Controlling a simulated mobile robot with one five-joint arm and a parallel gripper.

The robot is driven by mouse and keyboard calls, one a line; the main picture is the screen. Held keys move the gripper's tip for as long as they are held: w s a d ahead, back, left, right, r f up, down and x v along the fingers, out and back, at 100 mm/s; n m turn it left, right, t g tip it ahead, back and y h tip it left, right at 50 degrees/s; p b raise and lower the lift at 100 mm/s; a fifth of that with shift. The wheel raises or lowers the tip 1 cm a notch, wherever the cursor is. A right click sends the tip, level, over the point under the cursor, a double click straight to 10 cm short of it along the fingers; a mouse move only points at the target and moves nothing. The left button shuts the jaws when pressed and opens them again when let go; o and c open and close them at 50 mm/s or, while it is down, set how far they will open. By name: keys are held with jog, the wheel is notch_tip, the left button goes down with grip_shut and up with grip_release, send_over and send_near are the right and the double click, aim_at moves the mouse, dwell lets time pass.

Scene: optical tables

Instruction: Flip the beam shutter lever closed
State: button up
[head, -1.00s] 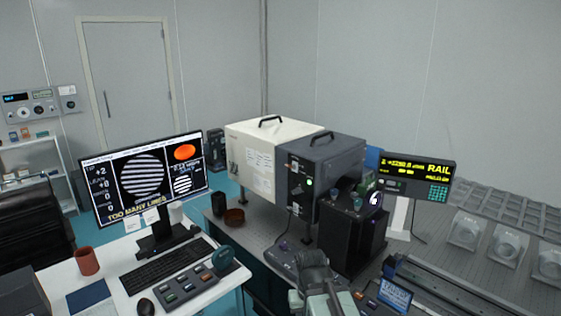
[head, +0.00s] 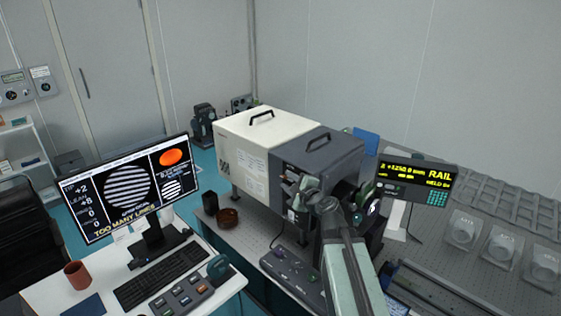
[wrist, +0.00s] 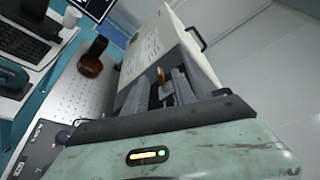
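The dark grey housing (head: 335,150), joined to a cream box, has a front panel of small controls facing me. In the wrist view a small orange-brown tab (wrist: 161,74), which looks like the shutter lever, stands just beyond my fingertips, roughly in line with the space between them. My gripper (wrist: 163,88) shows two grey fingers with a gap between them and nothing clearly held. In the head view my gripper (head: 312,188) is in front of the housing's panel and hides part of it, so the lever cannot be made out there. Contact with the tab cannot be told.
The cream box (head: 250,150) stands left of the housing. A control box (head: 292,272) lies in front. The rail display (head: 418,182) stands right. The desk with monitor (head: 125,190) is left.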

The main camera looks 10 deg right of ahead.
aim_at(281, 175)
jog(key=b+x, duration=0.1)
jog(key=x, duration=0.7)
jog(key=shift+b, duration=0.35)
jog(key=shift+c, duration=0.3)
